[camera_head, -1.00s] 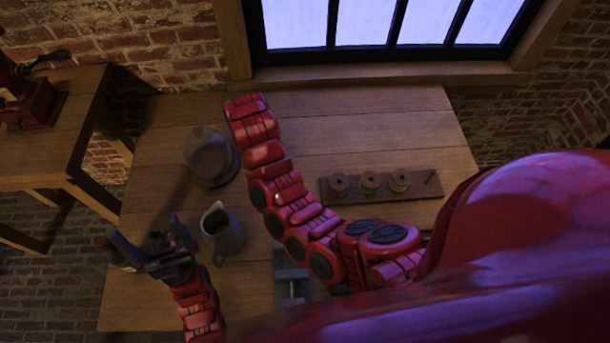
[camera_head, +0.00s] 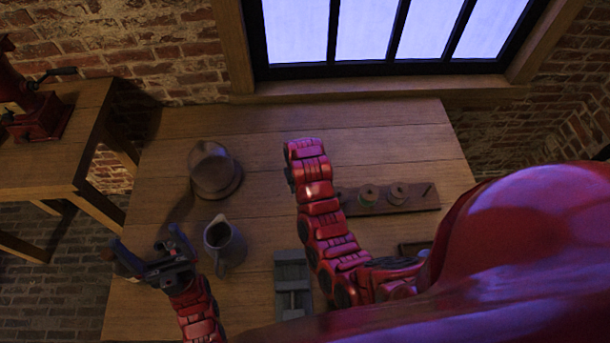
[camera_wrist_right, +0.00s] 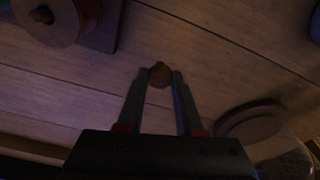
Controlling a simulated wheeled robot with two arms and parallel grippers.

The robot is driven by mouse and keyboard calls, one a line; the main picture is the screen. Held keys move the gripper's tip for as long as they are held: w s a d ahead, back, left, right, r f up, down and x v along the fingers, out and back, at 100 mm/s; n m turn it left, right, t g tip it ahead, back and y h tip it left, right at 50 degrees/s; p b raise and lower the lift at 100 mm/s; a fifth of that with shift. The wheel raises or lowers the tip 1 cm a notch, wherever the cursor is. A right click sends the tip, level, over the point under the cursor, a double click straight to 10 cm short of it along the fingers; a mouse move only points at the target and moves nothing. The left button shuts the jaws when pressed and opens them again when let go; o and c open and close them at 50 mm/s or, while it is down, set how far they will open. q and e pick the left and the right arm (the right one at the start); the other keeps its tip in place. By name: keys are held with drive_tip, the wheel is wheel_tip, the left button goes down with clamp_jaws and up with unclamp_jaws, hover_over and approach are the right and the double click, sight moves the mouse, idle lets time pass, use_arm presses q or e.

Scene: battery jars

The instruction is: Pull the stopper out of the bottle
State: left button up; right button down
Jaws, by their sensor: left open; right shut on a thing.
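My right gripper (camera_wrist_right: 160,82) is shut on a small round brown thing at its fingertips, which looks like the stopper (camera_wrist_right: 160,73). Planks show behind it, and I see no bottle directly under it. A rounded, partly see-through thing with a brownish disc (camera_wrist_right: 250,124) stands at the lower right of the right wrist view; I cannot tell whether it is the bottle. In the head view my right arm hides its own gripper and the stopper. My left gripper (camera_head: 150,252) is open and empty over the table's left side, left of the pitcher.
A grey pitcher (camera_head: 224,247) and a brown hat-like thing (camera_head: 214,171) stand on the wooden table (camera_head: 390,125). A board with spools (camera_head: 422,199) lies right of my right arm. A grey slotted block (camera_head: 290,270) is near the front. The table's back is clear.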

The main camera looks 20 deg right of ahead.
drive_tip(key=w+d, duration=0.1)
drive_tip(key=w, duration=0.1)
drive_tip(key=w+d+p, duration=0.1)
drive_tip(key=w+d, duration=0.1)
drive_tip(key=shift+f, duration=0.1)
drive_tip(key=shift+w+d+f+p, duration=0.15)
drive_tip(key=shift+w+d+p, duration=0.1)
drive_tip(key=shift+p, duration=0.1)
drive_tip(key=shift+w+d, duration=0.1)
drive_tip(key=shift+f+p, duration=0.75)
drive_tip(key=shift+p, duration=0.05)
drive_tip(key=shift+f, duration=1)
